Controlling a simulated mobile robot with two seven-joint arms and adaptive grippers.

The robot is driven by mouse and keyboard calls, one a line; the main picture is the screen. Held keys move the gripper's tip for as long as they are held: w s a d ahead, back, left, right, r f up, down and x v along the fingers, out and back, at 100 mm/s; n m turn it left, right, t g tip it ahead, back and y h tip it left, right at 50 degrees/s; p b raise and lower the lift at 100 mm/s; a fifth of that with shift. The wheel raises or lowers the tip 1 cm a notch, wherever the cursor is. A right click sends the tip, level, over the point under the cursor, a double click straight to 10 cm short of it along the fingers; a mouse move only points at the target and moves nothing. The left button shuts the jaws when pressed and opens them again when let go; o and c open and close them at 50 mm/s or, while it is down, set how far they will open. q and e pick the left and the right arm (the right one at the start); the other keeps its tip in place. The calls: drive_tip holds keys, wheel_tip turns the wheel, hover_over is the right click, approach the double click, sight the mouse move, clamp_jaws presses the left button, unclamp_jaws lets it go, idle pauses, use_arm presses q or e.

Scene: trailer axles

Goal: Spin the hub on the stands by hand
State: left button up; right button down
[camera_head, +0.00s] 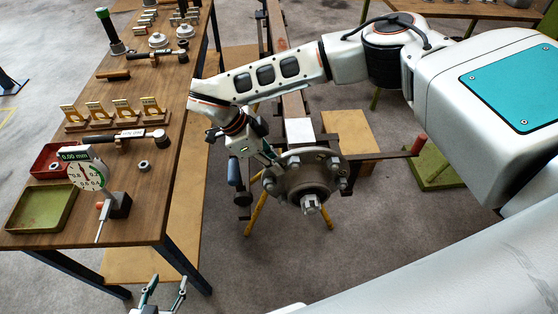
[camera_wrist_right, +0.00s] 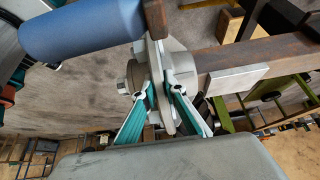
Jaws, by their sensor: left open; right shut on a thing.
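The hub (camera_head: 307,178) is a grey round flange with studs around its face and a castle nut at its centre. It sits on the end of the brown axle beam (camera_head: 292,105). My right gripper (camera_head: 273,158) reaches the hub's upper left edge. In the right wrist view the teal fingers of my right gripper (camera_wrist_right: 163,92) are shut on the rim of the hub flange (camera_wrist_right: 158,75), one finger on each side. My left gripper (camera_head: 165,286) is open and empty at the bottom edge of the head view, apart from the hub.
A wooden bench (camera_head: 150,185) stands at the left with a dial gauge (camera_head: 85,174), a green tray (camera_head: 42,207) and a red tray (camera_head: 48,160). A blue cylinder (camera_wrist_right: 82,30) lies close to my right gripper. Yellow stand legs (camera_head: 256,215) are below the hub.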

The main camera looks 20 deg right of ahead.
drive_tip(key=shift+a+f, duration=0.25)
idle(0.5)
drive_tip(key=c, duration=2.1)
unclamp_jaws()
drive_tip(key=shift+w, duration=0.1)
drive_tip(key=v, duration=1.2)
drive_tip(key=shift+a+f, duration=0.1)
drive_tip(key=shift+a, duration=0.15)
drive_tip(key=shift+f, duration=0.1)
